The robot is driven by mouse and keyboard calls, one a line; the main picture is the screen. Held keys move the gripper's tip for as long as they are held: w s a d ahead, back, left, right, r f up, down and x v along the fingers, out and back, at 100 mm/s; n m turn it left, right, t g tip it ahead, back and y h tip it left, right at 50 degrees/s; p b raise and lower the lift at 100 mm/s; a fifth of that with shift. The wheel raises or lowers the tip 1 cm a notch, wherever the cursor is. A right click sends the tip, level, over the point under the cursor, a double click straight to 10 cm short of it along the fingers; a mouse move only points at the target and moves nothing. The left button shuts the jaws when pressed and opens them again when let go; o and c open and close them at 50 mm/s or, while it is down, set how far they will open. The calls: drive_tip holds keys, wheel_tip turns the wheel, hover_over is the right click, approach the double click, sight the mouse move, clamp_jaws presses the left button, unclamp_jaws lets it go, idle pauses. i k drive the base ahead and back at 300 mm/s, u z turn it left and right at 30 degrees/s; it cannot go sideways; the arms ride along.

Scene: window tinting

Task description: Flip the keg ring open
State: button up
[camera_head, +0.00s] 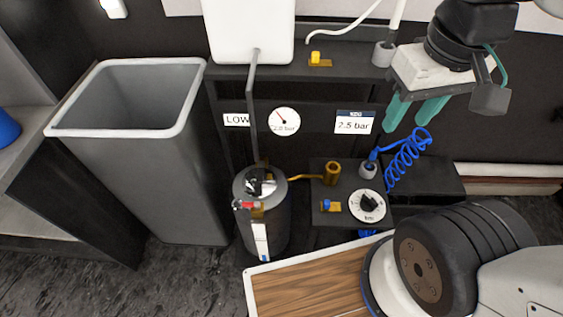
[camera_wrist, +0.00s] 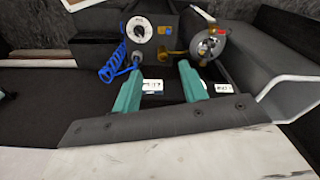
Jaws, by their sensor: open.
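The keg (camera_head: 263,226) is a dark grey cylinder with a pale label, standing upright left of the regulator box. Its top carries a small black and silver fitting (camera_head: 262,186) and a red part (camera_head: 243,205). The ring is too small to tell apart from these fittings, or to tell whether it is up or down. The keg also shows at the upper right of the wrist view (camera_wrist: 208,46). My gripper (camera_head: 406,126) has two teal fingers, spread apart and empty, up and right of the keg. The fingers also show in the wrist view (camera_wrist: 160,68).
A tall grey bin (camera_head: 180,160) stands left of the keg. A grey tube (camera_head: 252,105) runs down near the keg's top. The regulator box (camera_head: 345,205) has a dial (camera_head: 367,205) and a coiled blue hose (camera_head: 406,160). A wooden board (camera_head: 305,285) lies in front.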

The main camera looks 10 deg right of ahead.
sight(256, 205)
drive_tip(key=z, duration=1.3)
drive_tip(key=k, duration=1.15)
drive_tip(key=u, duration=1.4)
drive_tip(key=i, duration=0.5)
drive_tip(key=z, duration=0.05)
